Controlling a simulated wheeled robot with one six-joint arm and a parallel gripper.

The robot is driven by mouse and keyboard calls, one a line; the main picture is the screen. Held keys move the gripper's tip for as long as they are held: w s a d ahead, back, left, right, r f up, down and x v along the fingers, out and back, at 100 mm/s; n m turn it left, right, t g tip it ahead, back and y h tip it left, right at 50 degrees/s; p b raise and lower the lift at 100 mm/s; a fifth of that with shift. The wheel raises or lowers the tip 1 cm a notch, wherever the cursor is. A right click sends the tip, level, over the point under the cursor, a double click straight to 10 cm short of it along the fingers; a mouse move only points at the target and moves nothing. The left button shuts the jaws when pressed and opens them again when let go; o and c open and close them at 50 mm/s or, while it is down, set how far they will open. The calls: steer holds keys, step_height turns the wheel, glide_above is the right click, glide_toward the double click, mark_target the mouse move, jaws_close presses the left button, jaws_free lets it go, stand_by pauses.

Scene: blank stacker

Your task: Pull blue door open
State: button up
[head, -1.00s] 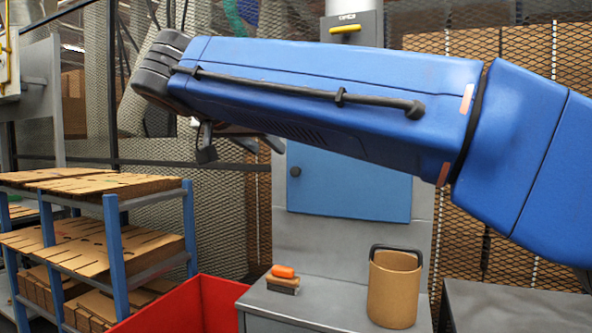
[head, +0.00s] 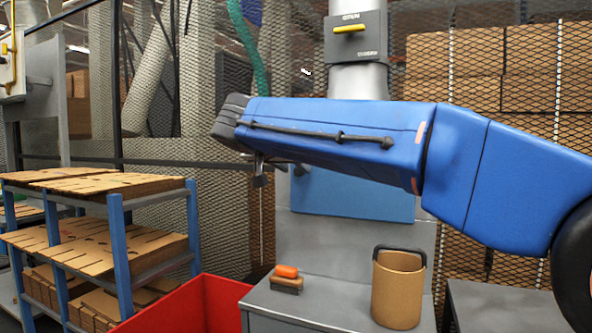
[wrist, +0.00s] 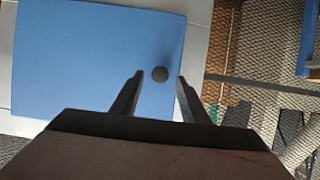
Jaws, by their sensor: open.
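The blue door (head: 350,200) is a flat panel on a grey cabinet, partly hidden behind my arm in the head view. It looks shut. I cannot tell how far the tips are from the knob in depth. In the head view my gripper (head: 272,170) is mostly hidden below the arm's end, by the door's left edge.
A grey bench below the door holds an orange-topped brush (head: 287,279) and a tan bucket (head: 398,290). A red bin (head: 200,300) stands at its left. A blue-posted rack (head: 115,240) with cardboard is further left. Mesh fencing (head: 220,215) stands behind.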

steer(key=shift+x, duration=1.1)
